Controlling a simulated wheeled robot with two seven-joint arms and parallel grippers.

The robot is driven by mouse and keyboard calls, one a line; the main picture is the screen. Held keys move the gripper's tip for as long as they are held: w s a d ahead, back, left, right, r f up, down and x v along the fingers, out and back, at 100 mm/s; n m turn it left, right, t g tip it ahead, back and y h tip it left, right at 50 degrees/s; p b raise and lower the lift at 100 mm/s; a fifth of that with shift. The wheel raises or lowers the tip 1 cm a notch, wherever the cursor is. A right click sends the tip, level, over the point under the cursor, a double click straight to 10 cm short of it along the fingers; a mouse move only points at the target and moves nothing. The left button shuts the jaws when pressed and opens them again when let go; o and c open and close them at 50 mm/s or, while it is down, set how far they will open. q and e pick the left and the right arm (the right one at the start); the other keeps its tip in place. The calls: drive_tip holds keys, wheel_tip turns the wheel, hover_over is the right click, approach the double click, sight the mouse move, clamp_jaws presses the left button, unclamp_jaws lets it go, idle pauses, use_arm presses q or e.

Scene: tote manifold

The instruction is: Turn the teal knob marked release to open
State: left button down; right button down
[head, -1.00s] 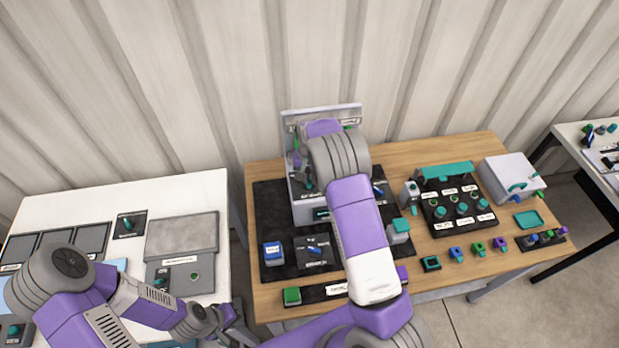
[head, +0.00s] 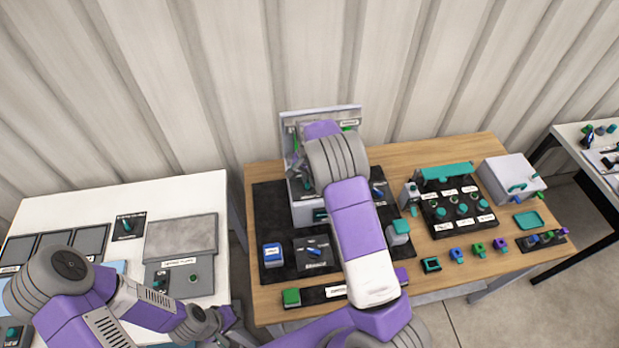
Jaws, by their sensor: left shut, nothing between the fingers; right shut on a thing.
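My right arm reaches over the grey-white manifold unit (head: 305,213) on the wooden table. Its wrist covers most of the unit's front. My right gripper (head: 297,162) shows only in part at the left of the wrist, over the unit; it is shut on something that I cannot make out. No teal knob marked release can be picked out; the labels are too small to read, and the wrist may hide it. My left gripper (head: 218,324) is shut and empty, by the right edge of the white table, away from the unit.
A black panel of teal knobs (head: 461,208) and a white box (head: 512,176) stand to the right. The white table (head: 150,195) holds other panels.

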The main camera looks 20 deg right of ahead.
drive_tip(key=shift+r, duration=0.1)
drive_tip(key=c, duration=1.1)
unclamp_jaws()
wheel_tip(320, 180, up, 8)
drive_tip(key=shift+f+b, duration=0.25)
drive_tip(key=shift+b, duration=0.05)
